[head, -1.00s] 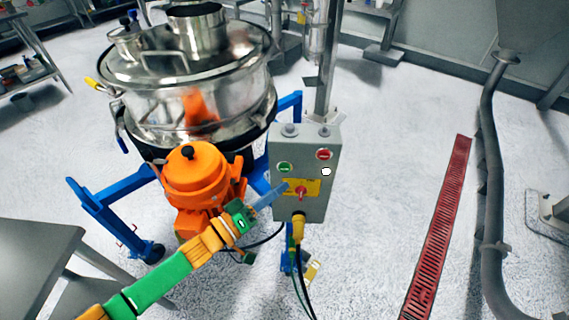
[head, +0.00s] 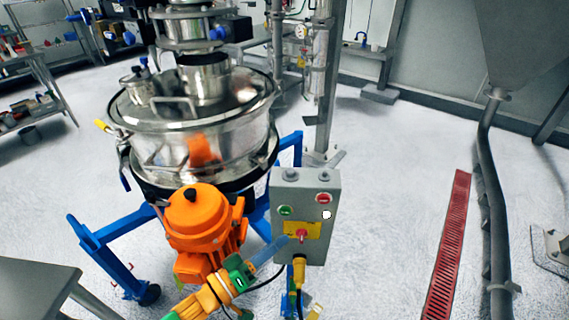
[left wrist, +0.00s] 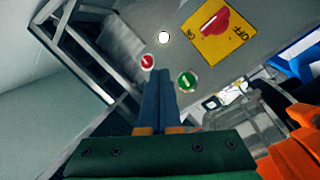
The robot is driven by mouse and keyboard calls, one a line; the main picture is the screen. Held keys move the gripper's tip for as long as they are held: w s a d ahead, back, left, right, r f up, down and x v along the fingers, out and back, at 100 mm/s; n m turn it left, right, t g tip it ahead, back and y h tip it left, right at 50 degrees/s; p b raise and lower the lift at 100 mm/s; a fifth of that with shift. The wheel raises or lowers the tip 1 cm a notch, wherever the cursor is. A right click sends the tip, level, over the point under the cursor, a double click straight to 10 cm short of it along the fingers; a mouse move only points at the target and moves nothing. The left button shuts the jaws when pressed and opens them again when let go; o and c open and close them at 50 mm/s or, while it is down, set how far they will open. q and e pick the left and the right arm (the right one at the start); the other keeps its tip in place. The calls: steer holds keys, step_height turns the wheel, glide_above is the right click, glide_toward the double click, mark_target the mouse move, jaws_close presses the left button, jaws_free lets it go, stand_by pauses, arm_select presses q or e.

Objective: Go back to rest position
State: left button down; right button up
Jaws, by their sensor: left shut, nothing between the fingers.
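My left gripper (head: 285,243) reaches in from the bottom of the head view, with its blue fingers shut and empty in front of the grey control box (head: 327,191). In the left wrist view its fingers (left wrist: 160,76) are together and point toward the box face. The box carries a green button (head: 285,211), a red button (head: 324,199), a white light (head: 327,215) and a red rotary switch (head: 302,235) on a yellow plate. In the left wrist view the red switch (left wrist: 214,20) appears above the fingertips. I cannot tell whether the fingertips touch the box. My right gripper is out of view.
The steel sifter (head: 205,130) stands on a blue frame (head: 105,238) behind an orange motor (head: 203,222), left of the box. A grey table (head: 35,280) is at lower left.

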arm_select(q)
steer(key=a+f+n+y, duration=0.1)
steer(key=a+f+y, duration=0.3)
steer(key=f, duration=0.3)
steer(key=a+f+y, duration=0.3)
steer(key=a+f, duration=0.1)
steer(key=f, duration=0.4)
steer(key=s+a+f+g+y, duration=0.3)
steer(key=s+a+f+y, duration=0.25)
steer(key=s+f, duration=0.6)
steer(key=s+a+f+m+g+y, duration=0.1)
steer(key=s+f+g, duration=0.3)
steer(key=s, duration=0.7)
steer(key=s+a+f+m+g+y, duration=0.1)
steer(key=s+a+f+m+g, duration=0.1)
steer(key=s+f, duration=0.4)
steer(key=s+a+g, duration=0.1)
steer(key=s+g, duration=0.1)
steer(key=s, duration=0.3)
steer(key=shift+s+f, duration=0.25)
steer(key=shift+w, duration=0.1)
